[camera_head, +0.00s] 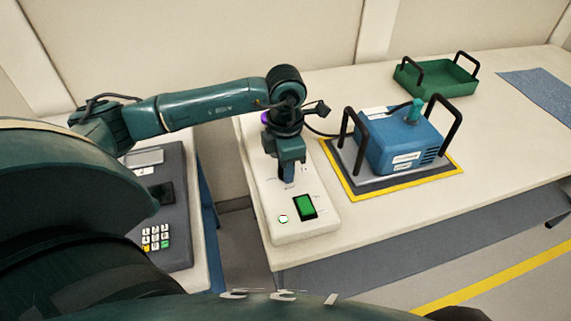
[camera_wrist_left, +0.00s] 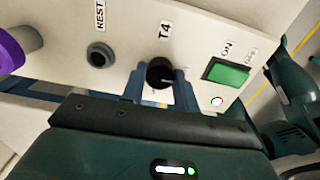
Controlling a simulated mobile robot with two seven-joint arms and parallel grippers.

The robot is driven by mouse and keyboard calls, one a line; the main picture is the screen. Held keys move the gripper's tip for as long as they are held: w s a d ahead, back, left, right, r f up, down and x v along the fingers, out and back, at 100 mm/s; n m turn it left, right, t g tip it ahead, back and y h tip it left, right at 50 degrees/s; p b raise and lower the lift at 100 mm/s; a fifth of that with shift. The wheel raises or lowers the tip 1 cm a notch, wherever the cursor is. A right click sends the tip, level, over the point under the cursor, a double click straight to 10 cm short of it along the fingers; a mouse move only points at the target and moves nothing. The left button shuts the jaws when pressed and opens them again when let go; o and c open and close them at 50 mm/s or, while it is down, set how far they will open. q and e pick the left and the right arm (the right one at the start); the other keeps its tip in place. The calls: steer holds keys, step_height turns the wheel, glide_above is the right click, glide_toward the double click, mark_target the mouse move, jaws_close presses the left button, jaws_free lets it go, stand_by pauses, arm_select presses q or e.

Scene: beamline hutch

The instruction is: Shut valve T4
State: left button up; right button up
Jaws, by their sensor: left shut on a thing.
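The white valve box (camera_head: 300,222) stands at the near left end of the bench. In the left wrist view its panel (camera_wrist_left: 125,35) carries a black round knob (camera_wrist_left: 158,75) beside the label T4. My left gripper (camera_head: 287,178) points down at the box, and its fingers (camera_wrist_left: 163,84) are shut on the T4 knob. The gripper hides the knob in the head view. A lit green switch (camera_head: 305,206) marked ON also shows in the left wrist view (camera_wrist_left: 226,73). A small pale round lamp (camera_head: 283,219) is beside it. My right gripper is not in view.
A dark socket (camera_wrist_left: 99,55) labelled REST and a purple part (camera_wrist_left: 12,50) are on the panel. Right of the box, a blue pump (camera_head: 400,145) with black handles stands on a yellow-edged mat. A green tray (camera_head: 435,80) is behind. A keypad unit (camera_head: 175,205) is at left.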

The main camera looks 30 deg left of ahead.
arm_select(q)
steer(key=o, duration=1)
step_height(320, 180, up, 13)
steer(key=shift+r, duration=0.15)
stand_by(0.5)
